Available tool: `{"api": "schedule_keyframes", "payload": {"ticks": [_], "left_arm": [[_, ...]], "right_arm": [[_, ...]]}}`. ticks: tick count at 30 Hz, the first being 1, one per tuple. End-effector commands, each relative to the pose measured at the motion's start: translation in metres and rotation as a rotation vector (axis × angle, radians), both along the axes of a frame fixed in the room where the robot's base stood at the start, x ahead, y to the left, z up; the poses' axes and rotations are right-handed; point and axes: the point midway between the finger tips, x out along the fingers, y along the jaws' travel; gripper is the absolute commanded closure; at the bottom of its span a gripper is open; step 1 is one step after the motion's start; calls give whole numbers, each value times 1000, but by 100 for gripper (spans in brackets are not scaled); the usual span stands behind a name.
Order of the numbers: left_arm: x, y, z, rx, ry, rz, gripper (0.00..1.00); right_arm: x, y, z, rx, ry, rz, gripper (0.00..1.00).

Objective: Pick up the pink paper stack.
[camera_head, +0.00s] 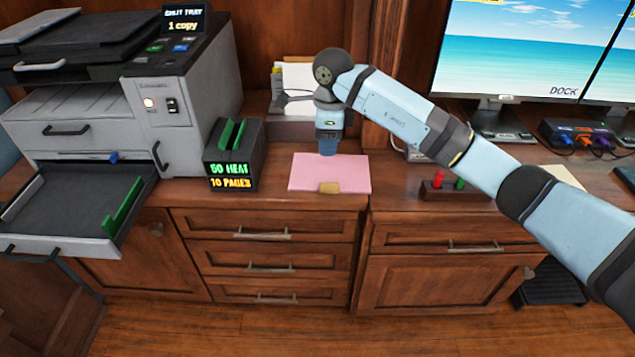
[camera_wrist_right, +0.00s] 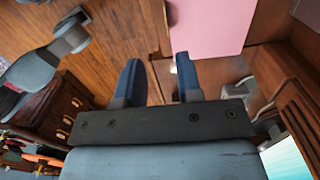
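The pink paper stack (camera_head: 350,174) lies flat on the wooden counter in the head view, with a tan tab (camera_head: 329,188) at its front edge. It also shows in the right wrist view (camera_wrist_right: 208,25), at the top right beyond the fingers. My right gripper (camera_head: 328,151) points down by the back edge of the stack; whether it touches is unclear. In the right wrist view its two blue fingers (camera_wrist_right: 158,75) stand apart with nothing seen between them. My left gripper is not in view.
A printer (camera_head: 165,120) with an extended tray (camera_head: 75,205) stands at left. A black holder (camera_head: 233,155) sits left of the stack. A box with red and green pieces (camera_head: 450,191) is at right. Monitors (camera_head: 530,50) stand behind. Drawers (camera_head: 265,258) are below.

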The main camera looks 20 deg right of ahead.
Motion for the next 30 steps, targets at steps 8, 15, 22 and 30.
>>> {"api": "schedule_keyframes", "payload": {"ticks": [8, 15, 22, 30], "left_arm": [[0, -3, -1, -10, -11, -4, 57], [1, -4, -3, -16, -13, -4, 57], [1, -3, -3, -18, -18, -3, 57], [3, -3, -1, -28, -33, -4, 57]], "right_arm": [[3, -8, -32, -45, -4, -7, 67], [3, -8, -73, -42, -6, -7, 67], [3, -8, -90, -40, -7, -7, 67], [2, -9, -128, -40, -7, -6, 67]]}}
